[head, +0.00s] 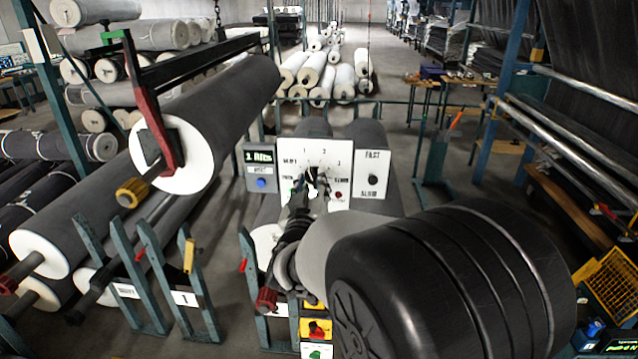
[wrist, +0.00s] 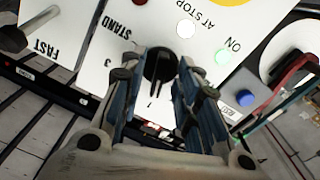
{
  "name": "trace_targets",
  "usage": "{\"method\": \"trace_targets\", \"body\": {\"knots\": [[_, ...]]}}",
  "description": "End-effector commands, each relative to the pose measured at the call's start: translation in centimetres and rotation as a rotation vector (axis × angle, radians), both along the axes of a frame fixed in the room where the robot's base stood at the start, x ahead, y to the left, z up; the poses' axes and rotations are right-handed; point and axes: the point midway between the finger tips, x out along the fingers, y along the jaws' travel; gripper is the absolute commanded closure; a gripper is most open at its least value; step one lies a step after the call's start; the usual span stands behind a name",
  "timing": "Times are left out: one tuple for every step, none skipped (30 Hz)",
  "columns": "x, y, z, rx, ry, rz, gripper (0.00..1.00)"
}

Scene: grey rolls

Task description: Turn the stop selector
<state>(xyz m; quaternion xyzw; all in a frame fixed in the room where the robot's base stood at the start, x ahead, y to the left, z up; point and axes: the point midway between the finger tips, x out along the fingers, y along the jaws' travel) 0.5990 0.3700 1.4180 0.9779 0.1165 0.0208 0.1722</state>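The stop selector is a black round knob with a raised bar (wrist: 160,66) on a white panel (wrist: 75,85). In the wrist view the panel is upside down, with "1" and "3" printed near the knob. In the head view the white panel (head: 327,160) stands mid-picture, and my gripper partly covers the knob (head: 311,173). My gripper (head: 308,186) is in front of the panel. In the wrist view its two blue-grey fingers (wrist: 158,76) are apart, one on each side of the knob. Whether they touch it cannot be told.
A grey box with a blue button (head: 262,183) is to the left. A large grey roll (head: 215,110) hangs at upper left. Rolls on racks fill the left side; the aisle behind has bare floor.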

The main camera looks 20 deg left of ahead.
Motion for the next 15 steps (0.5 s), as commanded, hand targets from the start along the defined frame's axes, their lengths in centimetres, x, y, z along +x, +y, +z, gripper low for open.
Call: {"method": "trace_targets", "body": {"knots": [[0.05, 0.00, -0.01, 0.000, 0.000, 0.000, 0.70], [0.05, 0.01, -0.02, 0.000, 0.000, 0.000, 0.70], [0.04, 0.00, -0.02, 0.000, 0.000, 0.000, 0.70], [0.03, 0.00, -0.02, 0.000, 0.000, 0.000, 0.70], [0.03, 0.00, -0.03, 0.000, 0.000, 0.000, 0.70], [0.02, -0.01, -0.03, 0.000, 0.000, 0.000, 0.70], [0.02, -0.01, -0.03, 0.000, 0.000, 0.000, 0.72], [0.01, 0.00, -0.03, 0.000, 0.000, 0.000, 0.74], [0.01, -0.01, -0.03, 0.000, 0.000, 0.000, 0.77], [0.01, 0.00, -0.03, 0.000, 0.000, 0.000, 0.79], [0.00, 0.00, -0.03, 0.000, 0.000, 0.000, 0.81], [0.00, 0.00, -0.03, 0.000, 0.001, 0.000, 0.83], [0.00, 0.00, -0.03, 0.000, 0.001, 0.000, 0.85], [0.00, 0.00, -0.03, 0.000, 0.001, 0.000, 0.87], [0.00, 0.00, -0.03, 0.000, 0.001, 0.000, 0.90]]}}
